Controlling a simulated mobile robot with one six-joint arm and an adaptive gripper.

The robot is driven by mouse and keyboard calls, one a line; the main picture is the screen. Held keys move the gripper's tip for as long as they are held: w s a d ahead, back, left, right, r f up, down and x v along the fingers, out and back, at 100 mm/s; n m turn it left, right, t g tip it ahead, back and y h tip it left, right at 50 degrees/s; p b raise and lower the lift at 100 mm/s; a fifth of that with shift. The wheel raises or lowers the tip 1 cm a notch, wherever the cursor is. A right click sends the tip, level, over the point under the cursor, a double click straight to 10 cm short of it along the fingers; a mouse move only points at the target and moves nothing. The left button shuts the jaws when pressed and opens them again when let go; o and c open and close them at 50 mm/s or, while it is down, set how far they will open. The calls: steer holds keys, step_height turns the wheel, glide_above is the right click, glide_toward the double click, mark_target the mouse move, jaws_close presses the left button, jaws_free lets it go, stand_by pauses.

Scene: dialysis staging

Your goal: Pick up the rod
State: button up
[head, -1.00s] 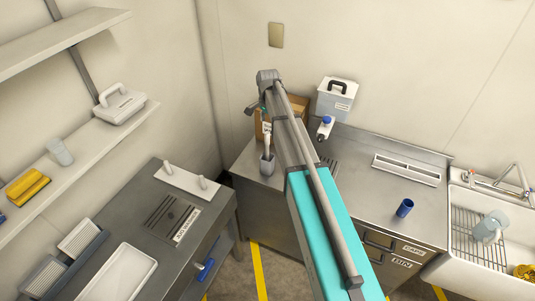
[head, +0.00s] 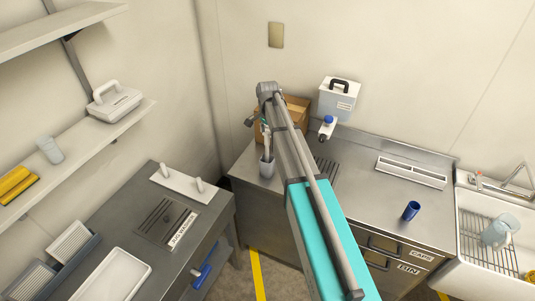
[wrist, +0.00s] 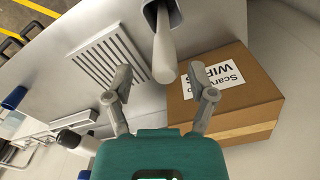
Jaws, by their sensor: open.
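A pale rod (wrist: 164,52) stands in a grey cup (wrist: 160,12), its free end pointing down toward my gripper in the wrist view. In the head view the rod (head: 267,144) rises from the grey cup (head: 267,168) at the left end of the steel counter. My gripper (wrist: 160,76) is open, with one finger on either side of the rod's free end and visible space between. I cannot tell how deep the rod end sits between the fingers. In the head view my gripper is small and largely hidden by my arm, close above the rod.
A slotted vent (wrist: 105,57) lies in the steel counter (head: 345,190). A blue cup (head: 411,211) stands farther right.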

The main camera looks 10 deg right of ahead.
mark_target(267, 141)
steer(key=shift+f, duration=0.15)
step_height(267, 141, down, 5)
steer(key=b, duration=0.5)
steer(key=shift+w+a, duration=0.15)
stand_by(0.7)
jaws_close()
